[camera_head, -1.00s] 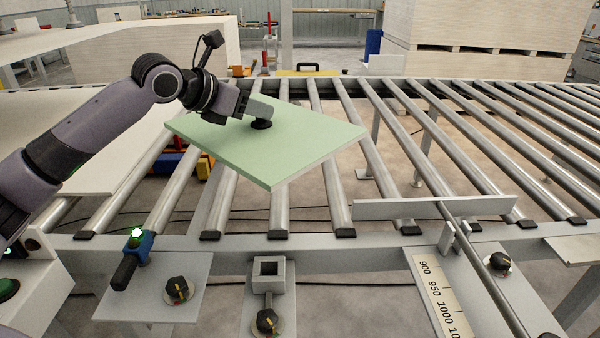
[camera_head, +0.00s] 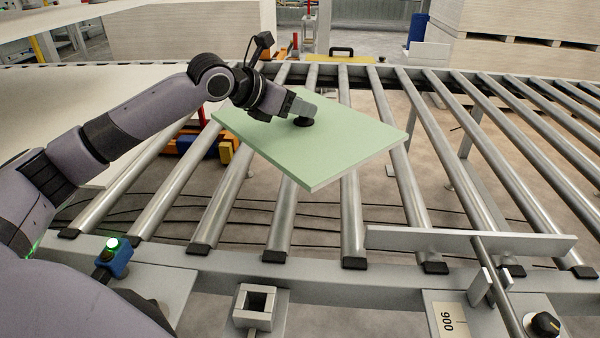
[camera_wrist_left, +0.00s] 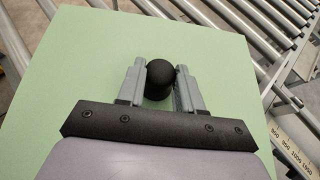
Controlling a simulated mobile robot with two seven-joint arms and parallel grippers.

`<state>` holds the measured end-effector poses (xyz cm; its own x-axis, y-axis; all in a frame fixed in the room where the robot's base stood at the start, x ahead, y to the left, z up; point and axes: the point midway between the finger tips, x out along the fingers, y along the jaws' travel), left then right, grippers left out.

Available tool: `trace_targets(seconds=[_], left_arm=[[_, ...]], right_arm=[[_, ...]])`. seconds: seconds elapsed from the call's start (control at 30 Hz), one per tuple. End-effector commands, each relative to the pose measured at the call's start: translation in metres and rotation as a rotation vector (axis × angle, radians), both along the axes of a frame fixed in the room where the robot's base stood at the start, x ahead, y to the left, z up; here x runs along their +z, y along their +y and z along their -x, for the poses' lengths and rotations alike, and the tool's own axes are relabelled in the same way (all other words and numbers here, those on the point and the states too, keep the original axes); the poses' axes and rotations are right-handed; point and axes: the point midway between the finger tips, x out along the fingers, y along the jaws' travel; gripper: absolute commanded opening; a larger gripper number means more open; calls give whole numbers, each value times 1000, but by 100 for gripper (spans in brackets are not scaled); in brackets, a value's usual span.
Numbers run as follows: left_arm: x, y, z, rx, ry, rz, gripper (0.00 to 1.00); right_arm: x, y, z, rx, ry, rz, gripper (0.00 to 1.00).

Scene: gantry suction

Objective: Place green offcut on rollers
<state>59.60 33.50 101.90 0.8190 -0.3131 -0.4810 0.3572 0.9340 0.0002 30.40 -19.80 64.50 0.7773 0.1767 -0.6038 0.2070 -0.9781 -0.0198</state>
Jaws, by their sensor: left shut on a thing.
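The green offcut (camera_head: 290,145) is a flat, pale green square board, seen over the left part of the rollers (camera_head: 349,210). It looks held above them, but the size of the gap is hard to judge. In the head view, a black cup (camera_head: 303,122) sits under the fingers against the board. The board's underside is hidden. My right gripper is not in view.
A blue clamp with a green light (camera_head: 113,258) and a square socket (camera_head: 256,306) stand along the front. Rollers to the right are bare. Pale stacked boards (camera_head: 510,35) stand behind.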

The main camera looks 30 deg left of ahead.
Motion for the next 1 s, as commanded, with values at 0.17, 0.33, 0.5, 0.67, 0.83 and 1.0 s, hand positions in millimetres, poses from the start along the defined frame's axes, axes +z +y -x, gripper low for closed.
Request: trace_targets(seconds=[0.17,0.33,0.5,0.67,0.83,1.0], left_arm=[[-44,0,0,-1,-4,2,0],[-81,-1,0,-1,-7,3,0],[-102,-1,-1,-1,-10,4,0],[-109,-1,-1,-1,-11,4,0],[-129,-1,0,-1,-9,3,0],[-149,-1,-1,-2,-10,5,0]], right_arm=[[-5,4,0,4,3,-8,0],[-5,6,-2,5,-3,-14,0],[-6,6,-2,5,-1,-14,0],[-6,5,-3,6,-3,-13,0],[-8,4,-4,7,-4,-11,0],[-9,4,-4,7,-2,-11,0]])
